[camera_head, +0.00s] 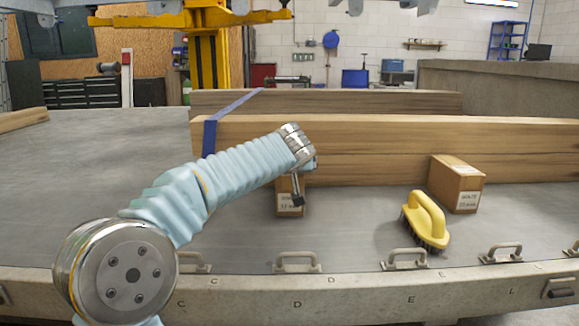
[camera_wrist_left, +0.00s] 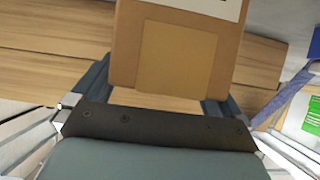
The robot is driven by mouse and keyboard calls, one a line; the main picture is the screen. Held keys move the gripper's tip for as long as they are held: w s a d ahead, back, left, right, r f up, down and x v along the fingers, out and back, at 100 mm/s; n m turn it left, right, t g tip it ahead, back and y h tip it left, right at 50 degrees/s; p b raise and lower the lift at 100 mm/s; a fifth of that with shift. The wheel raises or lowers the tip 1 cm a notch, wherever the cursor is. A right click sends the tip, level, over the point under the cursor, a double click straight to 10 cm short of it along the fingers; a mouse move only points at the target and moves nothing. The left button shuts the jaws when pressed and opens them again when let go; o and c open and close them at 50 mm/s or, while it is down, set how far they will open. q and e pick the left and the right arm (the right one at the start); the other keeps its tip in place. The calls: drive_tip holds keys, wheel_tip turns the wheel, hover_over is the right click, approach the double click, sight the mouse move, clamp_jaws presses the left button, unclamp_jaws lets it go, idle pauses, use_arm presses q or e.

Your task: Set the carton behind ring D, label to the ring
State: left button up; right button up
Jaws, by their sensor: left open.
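A brown carton (camera_head: 289,181) stands on the grey trailer deck behind ring D (camera_head: 297,262), against or close to the timber. Its white label faces the ring side. My left gripper (camera_head: 298,188) is at this carton, coming down from above, and partly hides it. In the left wrist view the carton (camera_wrist_left: 175,60) lies between the two fingers of my left gripper (camera_wrist_left: 160,95), which is open; part of the white label shows at the top edge. Whether the fingers touch the carton I cannot tell. My right gripper is not in view.
A second labelled carton (camera_head: 458,185) stands to the right by the long timber beam (camera_head: 400,135). A yellow-handled brush (camera_head: 427,222) lies in front of it, behind ring E (camera_head: 405,260). A blue strap (camera_head: 210,135) crosses the timber. The left deck (camera_head: 90,160) is clear.

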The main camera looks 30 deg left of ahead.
use_arm(q)
drive_tip(key=shift+r, duration=0.25)
drive_tip(key=v, duration=1.2)
drive_tip(key=shift+f, duration=0.2)
